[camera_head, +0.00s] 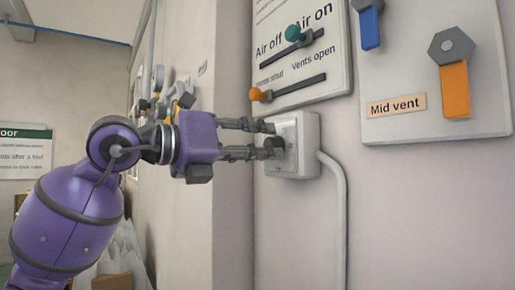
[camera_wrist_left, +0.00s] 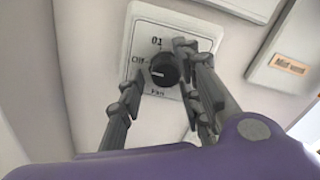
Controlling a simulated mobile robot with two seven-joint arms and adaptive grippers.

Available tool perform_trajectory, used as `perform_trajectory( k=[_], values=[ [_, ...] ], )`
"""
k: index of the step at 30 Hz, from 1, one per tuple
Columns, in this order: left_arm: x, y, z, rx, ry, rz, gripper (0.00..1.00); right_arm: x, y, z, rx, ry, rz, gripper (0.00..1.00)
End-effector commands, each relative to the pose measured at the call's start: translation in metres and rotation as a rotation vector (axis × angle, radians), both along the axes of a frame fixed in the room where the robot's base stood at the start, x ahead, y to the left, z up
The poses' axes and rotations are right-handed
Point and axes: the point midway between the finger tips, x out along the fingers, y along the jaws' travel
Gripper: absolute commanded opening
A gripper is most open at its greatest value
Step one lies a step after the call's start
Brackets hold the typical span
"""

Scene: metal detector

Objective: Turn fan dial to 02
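The fan dial is a black round knob (camera_wrist_left: 163,69) on a white wall box (camera_head: 305,130). In the left wrist view the box face reads "01" above the knob, "Off" at its left and "Fan" below. A pale mark on the knob points left, towards "Off". No "02" shows; the right finger covers part of the face on that side. My left gripper (camera_head: 271,139) reaches the box from the left, its fingers apart. In the left wrist view the fingers lie on either side of the knob; I cannot tell whether they touch it. My right gripper is not in view.
A cable conduit (camera_head: 340,200) runs down from the box's right side. Above is a panel with a teal slider knob (camera_head: 294,33) and an orange slider knob (camera_head: 256,94). At right, a "Mid vent" panel (camera_head: 430,125) carries an orange lever (camera_head: 455,90) and a blue lever (camera_head: 369,28).

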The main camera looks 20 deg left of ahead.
Motion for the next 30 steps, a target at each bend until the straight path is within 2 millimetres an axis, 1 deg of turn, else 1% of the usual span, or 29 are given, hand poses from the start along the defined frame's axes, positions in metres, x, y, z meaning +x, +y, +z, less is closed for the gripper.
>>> perform_trajectory(
  k=[1,5,6,12,17,23,30],
  values=[
    [0.0008,0.001,-0.0004,0.001,0.001,0.004,0.2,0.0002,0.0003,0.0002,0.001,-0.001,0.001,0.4],
    [0.0011,0.0014,-0.0008,0.001,0.002,0.004,0.03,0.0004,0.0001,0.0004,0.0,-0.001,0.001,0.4],
    [0.0011,0.0014,-0.0008,0.001,0.002,0.004,0.01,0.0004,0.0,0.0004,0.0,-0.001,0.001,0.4],
    [0.0015,0.0019,-0.0011,0.013,-0.005,0.006,0.01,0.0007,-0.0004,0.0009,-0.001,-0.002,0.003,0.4],
    [0.0019,0.0028,-0.0006,0.056,-0.037,0.008,0.01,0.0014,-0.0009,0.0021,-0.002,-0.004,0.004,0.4],
    [0.0025,0.0033,0.0,0.162,-0.117,0.009,0.01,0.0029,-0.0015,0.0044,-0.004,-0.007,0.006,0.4],
    [0.0029,0.004,0.0022,0.337,-0.254,0.009,0.01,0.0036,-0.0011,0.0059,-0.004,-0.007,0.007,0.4]
  ],
)
